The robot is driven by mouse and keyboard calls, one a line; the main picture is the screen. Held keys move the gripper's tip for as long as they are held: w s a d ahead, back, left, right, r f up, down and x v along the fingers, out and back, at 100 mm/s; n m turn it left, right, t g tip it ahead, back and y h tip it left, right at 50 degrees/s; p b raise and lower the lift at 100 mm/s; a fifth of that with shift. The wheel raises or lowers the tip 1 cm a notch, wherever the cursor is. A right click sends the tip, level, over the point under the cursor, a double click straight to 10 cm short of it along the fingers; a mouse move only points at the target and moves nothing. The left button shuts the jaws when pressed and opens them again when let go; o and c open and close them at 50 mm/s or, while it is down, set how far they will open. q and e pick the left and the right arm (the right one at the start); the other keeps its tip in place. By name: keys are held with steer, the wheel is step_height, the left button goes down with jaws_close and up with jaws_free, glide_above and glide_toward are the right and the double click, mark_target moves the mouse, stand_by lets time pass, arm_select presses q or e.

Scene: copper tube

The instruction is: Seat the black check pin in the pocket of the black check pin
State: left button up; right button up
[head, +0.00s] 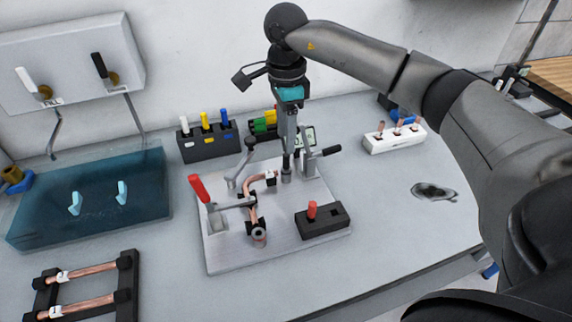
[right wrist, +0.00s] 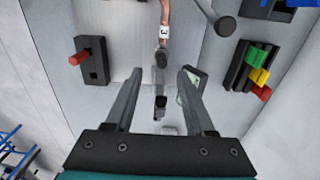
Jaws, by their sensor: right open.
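A black block (head: 338,220) with a red pin (head: 312,210) standing in its left part lies at the front right of the fixture plate. Its right part shows no pin; the block also shows in the right wrist view (right wrist: 93,61). I cannot make out the black check pin for certain. A small black piece (right wrist: 160,101) shows between my right fingers in the right wrist view. My right gripper (head: 287,152) is open and points down above a grey cylinder (head: 286,173) at the bent copper tube's end. My left gripper is out of view.
The plate (head: 225,253) carries the copper tube (head: 252,185), a red-handled clamp (head: 199,188) and a black lever (head: 330,150). Behind stand a dark marker holder (head: 205,145) and green and yellow blocks (head: 265,125). A white rack (head: 393,138) stands right. The front right table is mostly clear.

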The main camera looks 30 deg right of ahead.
mark_target(286, 155)
steer(key=shift+f, duration=0.55)
step_height(286, 155, down, 5)
steer(key=shift+w+d+r, duration=0.1)
steer(key=shift+w, duration=0.05)
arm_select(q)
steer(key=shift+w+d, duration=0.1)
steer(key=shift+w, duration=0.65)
arm_select(e)
steer(key=shift+c, duration=0.4)
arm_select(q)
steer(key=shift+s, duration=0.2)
arm_select(e)
jaws_close()
